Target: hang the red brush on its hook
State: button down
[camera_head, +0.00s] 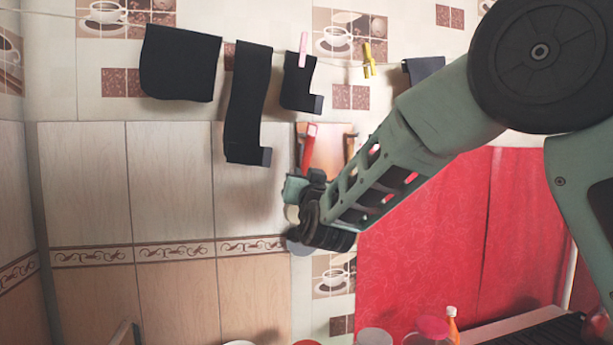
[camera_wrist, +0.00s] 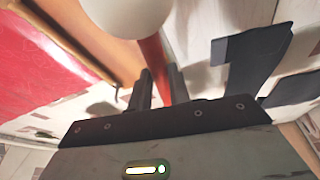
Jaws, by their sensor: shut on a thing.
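The red brush (camera_head: 308,146) shows in the head view as a red, upright, slightly tilted handle in front of a small wooden board (camera_head: 335,130). In the wrist view its red shaft (camera_wrist: 154,62) passes between the two dark fingers of my gripper (camera_wrist: 160,88), which is shut on it. In the head view my gripper is mostly hidden by my own wrist, just below the red handle. An orange-brown handle (camera_head: 350,146) hangs to the right of the brush. I cannot make out the hook, nor whether the brush touches it.
A white rounded thing (camera_wrist: 128,12) is close above my fingers in the wrist view. Dark cloths (camera_head: 247,105) hang on a line with a pink peg (camera_head: 303,48) and a yellow peg (camera_head: 368,60). A red panel (camera_head: 440,240) covers the wall at right. Jars and a bottle (camera_head: 452,322) stand below.

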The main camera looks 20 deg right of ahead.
jog(key=w+f+p, duration=0.1)
jog(key=w, duration=0.5)
jog(key=shift+w+f, duration=0.25)
dwell(0.5)
jog(key=shift+f, duration=0.35)
dwell(0.4)
jog(key=c, duration=1.2)
grip_release()
jog(key=shift+w, duration=0.25)
jog(key=shift+c, duration=0.2)
jog(key=shift+s+r, duration=0.1)
jog(key=shift+r, duration=0.1)
jog(key=shift+r, duration=0.15)
